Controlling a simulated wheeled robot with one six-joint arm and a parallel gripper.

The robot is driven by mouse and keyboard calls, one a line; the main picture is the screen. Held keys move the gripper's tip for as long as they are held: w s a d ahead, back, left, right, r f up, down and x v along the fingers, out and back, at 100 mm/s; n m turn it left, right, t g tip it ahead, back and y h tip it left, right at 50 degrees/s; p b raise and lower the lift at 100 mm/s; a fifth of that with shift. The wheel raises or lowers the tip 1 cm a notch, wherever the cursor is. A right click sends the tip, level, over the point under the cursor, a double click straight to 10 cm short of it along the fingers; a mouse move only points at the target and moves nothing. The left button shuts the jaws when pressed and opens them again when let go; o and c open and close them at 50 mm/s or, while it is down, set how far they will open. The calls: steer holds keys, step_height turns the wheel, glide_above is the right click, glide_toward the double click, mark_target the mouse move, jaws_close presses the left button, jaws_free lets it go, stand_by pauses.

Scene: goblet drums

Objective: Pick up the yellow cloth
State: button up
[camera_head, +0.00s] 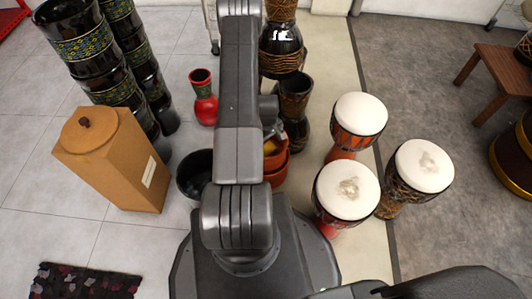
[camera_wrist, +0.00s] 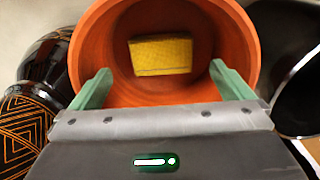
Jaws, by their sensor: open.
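The yellow cloth (camera_wrist: 160,55) lies inside an orange-red bowl (camera_wrist: 90,50) in the wrist view. It looks like a small folded rectangle on the bowl's bottom. My gripper (camera_wrist: 162,80) is open, its two green fingers spread to either side over the near part of the bowl. Nothing is between the fingertips, and the cloth shows just beyond them. In the head view, the bowl (camera_head: 280,176) is mostly hidden behind my arm, and a bit of yellow cloth (camera_head: 270,147) shows at its edge.
A black bowl (camera_head: 195,172) stands left of my arm, and a dark carved drum (camera_head: 296,105) stands behind the orange bowl. White-topped drums (camera_head: 346,190) stand to the right. A brown box (camera_head: 115,160) and a red vase (camera_head: 203,97) are at left.

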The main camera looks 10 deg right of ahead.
steer(key=f, duration=0.2)
steer(key=f+b, duration=0.1)
steer(key=f, duration=0.1)
steer(key=f+b, duration=0.1)
steer(key=f, duration=0.1)
steer(key=shift+w+a+f, duration=0.2)
steer(key=shift+a+f, duration=0.05)
steer(key=shift+a, duration=0.05)
steer(key=c, duration=1)
step_height(320, 180, up, 10)
steer(key=p, duration=0.3)
